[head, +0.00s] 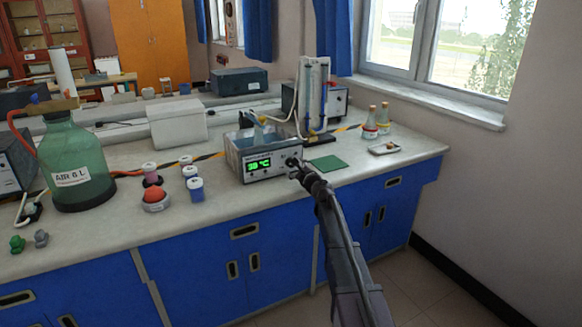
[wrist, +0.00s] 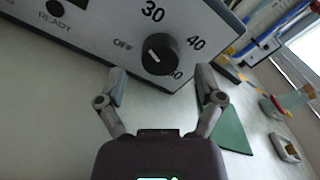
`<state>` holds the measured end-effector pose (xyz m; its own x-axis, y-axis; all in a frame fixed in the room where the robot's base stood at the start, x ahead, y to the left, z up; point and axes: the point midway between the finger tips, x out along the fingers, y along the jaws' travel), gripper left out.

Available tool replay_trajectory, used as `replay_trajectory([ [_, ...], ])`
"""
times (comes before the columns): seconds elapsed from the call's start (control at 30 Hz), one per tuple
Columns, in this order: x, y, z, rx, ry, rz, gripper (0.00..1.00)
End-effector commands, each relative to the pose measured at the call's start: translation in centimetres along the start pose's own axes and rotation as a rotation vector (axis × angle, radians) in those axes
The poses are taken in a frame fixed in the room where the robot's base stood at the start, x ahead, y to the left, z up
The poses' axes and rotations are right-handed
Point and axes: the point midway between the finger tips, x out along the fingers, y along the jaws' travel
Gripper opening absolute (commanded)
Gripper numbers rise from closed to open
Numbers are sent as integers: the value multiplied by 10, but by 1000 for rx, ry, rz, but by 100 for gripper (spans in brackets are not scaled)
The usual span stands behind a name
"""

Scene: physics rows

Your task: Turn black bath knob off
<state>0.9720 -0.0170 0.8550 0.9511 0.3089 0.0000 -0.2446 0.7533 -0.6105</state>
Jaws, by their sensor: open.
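The black bath knob (wrist: 160,54) sits on the light front panel of the water bath (head: 258,155), with OFF, 30, 40 and another number ending in 0 printed around it. Its white pointer line slants up and to the left, roughly toward the OFF mark. The bath's green display (head: 258,164) is lit. My gripper (wrist: 160,86) is open, with its fingers on either side below the knob in the wrist view and nothing between them. In the head view, my gripper (head: 297,168) is close to the panel's right end and hides part of the knob.
A green mat (head: 328,163) lies right of the bath, with a small tray (head: 384,149) and two bottles (head: 370,125) beyond. Several small jars stand left of the bath, near a large green bottle (head: 75,165). The bench front edge is clear below the bath.

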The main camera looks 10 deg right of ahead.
Motion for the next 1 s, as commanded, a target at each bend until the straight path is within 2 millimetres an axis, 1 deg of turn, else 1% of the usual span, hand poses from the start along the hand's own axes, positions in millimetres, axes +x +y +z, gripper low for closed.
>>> replay_trajectory([
  [0.03,6,0,0,0,0,0,86],
  [0.2,14,0,0,0,0,0,86],
  [0.53,14,0,0,0,0,0,86],
  [0.57,14,0,0,0,0,0,80],
  [0.6,14,0,0,0,0,0,69],
  [0.67,14,0,0,0,0,0,51],
  [0.7,14,0,0,0,0,0,39],
  [0.77,14,0,0,0,0,0,21],
  [0.8,14,0,0,0,0,0,9],
  [0.83,14,0,0,0,0,0,3],
  [0.87,14,0,0,0,0,0,3],
  [0.9,19,13,10,0,-3,4,3],
  [0.93,17,8,6,0,-2,2,5],
  [1.0,16,4,3,-1,-2,3,4],
])
